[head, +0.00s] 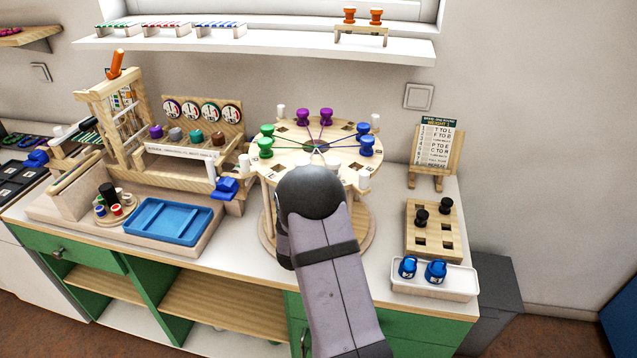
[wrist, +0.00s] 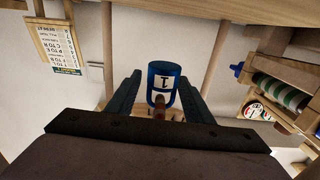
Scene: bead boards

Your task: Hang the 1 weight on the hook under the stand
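The blue weight (wrist: 164,76) with a 1 on its white label shows in the wrist view, where the surroundings appear upside down. Its blue loop points toward my gripper. A small brown piece (wrist: 158,104), possibly the hook, shows at the loop; I cannot tell how they engage. My gripper (wrist: 160,80) has its dark fingers on either side of the weight, with a visible gap at the left finger, so it looks open around it. The round wooden stand (head: 300,160) is in the head view. My arm hides its underside, my gripper and the weight there.
Two blue weights (head: 408,267) sit in a white tray (head: 450,291) at the right. A peg block (head: 418,240) and a card stand (head: 436,150) are behind it. Stand posts (wrist: 217,50) flank my gripper. A blue tray (head: 168,221) lies left of the stand.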

